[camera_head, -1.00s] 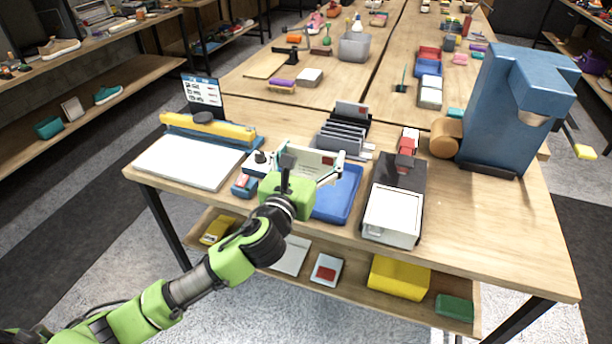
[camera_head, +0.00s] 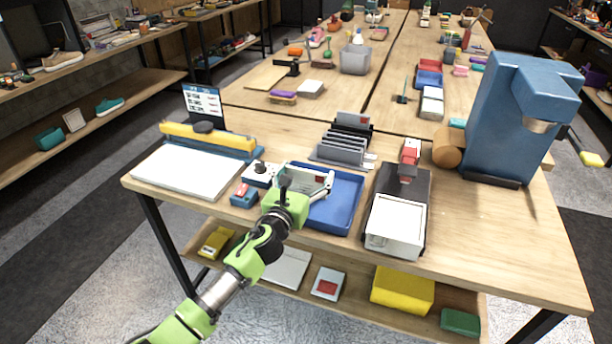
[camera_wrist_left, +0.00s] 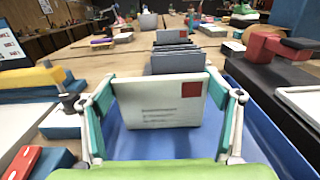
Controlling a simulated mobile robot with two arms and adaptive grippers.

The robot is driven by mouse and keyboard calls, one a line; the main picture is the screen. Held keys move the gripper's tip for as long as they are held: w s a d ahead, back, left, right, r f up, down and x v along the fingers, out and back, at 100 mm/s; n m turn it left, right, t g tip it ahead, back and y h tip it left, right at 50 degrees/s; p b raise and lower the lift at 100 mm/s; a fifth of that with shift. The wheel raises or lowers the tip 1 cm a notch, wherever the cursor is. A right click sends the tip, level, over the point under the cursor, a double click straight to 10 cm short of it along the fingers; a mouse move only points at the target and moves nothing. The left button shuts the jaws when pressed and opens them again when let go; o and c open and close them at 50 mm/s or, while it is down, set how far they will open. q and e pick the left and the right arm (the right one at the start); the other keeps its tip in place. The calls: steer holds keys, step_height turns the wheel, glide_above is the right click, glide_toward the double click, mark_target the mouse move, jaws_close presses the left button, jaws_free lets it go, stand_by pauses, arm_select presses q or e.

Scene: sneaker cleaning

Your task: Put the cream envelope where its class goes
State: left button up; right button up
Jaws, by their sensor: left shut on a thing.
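My left gripper (camera_head: 306,190) is shut on the cream envelope (camera_wrist_left: 160,103), which has a red stamp at its upper right and lines of writing. The envelope stands upright between the two fingers. It also shows small in the head view (camera_head: 301,180). The gripper is over the left part of the blue tray (camera_head: 345,205); whether the envelope touches the tray floor I cannot tell. Behind the tray, a grey slotted rack (camera_head: 341,150) holds several upright pieces, one with a red stamp at its back. My right gripper is not in view.
A paper trimmer with a yellow bar (camera_head: 208,137) is at the left. A small blue and red stamp (camera_head: 244,194) is left of the tray. A black and white device (camera_head: 397,220) is right of it, with a big blue machine (camera_head: 517,120) beyond.

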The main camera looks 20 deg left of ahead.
arm_select(q)
steer(key=shift+f, duration=0.1)
steer(key=shift+f, duration=0.1)
steer(key=o, duration=1.2)
steer(key=shift+r, duration=0.25)
steer(key=shift+s+f, duration=0.1)
steer(key=shift+s, duration=0.2)
steer(key=s, duration=1.1)
steer(key=shift+s+a, duration=0.25)
steer(key=shift+s, duration=0.05)
